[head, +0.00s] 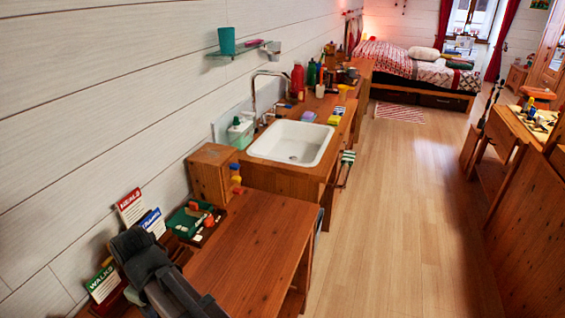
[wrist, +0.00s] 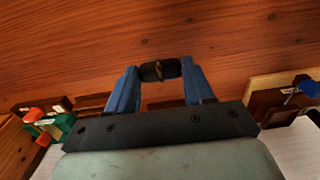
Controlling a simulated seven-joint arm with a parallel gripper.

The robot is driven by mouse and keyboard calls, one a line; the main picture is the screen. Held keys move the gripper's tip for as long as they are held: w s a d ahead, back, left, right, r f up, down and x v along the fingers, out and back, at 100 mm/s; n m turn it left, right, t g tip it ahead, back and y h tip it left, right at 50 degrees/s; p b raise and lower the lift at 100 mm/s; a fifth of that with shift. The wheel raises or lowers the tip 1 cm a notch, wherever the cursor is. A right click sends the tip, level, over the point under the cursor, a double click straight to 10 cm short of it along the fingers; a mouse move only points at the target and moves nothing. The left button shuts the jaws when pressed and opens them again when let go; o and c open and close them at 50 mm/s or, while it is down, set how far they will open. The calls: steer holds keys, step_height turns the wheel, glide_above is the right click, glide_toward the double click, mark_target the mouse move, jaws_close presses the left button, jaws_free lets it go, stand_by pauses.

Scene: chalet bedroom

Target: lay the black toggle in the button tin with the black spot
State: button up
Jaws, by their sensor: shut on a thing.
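My gripper (wrist: 159,73) has its two blue fingers shut on the black toggle (wrist: 150,71), a short dark cylinder with a lighter band in its middle. The toggle lies crosswise between the fingertips, in front of a reddish-brown wooden surface (wrist: 120,35); I cannot tell how far apart they are. In the head view my dark grey arm is at the lower left, over the near wooden table, and the toggle cannot be made out. I cannot identify a button tin with a black spot in either view.
The wooden table top (head: 250,240) is clear on its right part. Along the wall stand a green tray (head: 184,222) with red items and upright cards (head: 131,206). A wooden box (head: 210,172) and a white sink (head: 291,143) lie beyond. A blue item (wrist: 308,88) shows at right.

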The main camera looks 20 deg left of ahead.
steer(key=m, duration=0.2)
steer(key=shift+m, duration=0.3)
steer(key=w+d+m, duration=0.4)
steer(key=w+d, duration=0.8)
steer(key=w, duration=0.3)
steer(key=w+d+m, duration=0.4)
steer(key=w+d, duration=0.8)
steer(key=w, duration=0.3)
steer(key=w+d+m, duration=0.2)
steer(key=w+d, duration=0.2)
steer(key=d, duration=0.8)
steer(key=w+d+m, duration=0.3)
steer(key=w+d, duration=0.1)
steer(key=d, duration=0.7)
steer(key=w+d+m, duration=0.2)
steer(key=w+d, duration=0.2)
steer(key=d, duration=0.8)
steer(key=s+f, duration=0.8)
steer(key=f, duration=0.1)
steer(key=shift+f, duration=0.25)
steer(key=shift+s, duration=0.1)
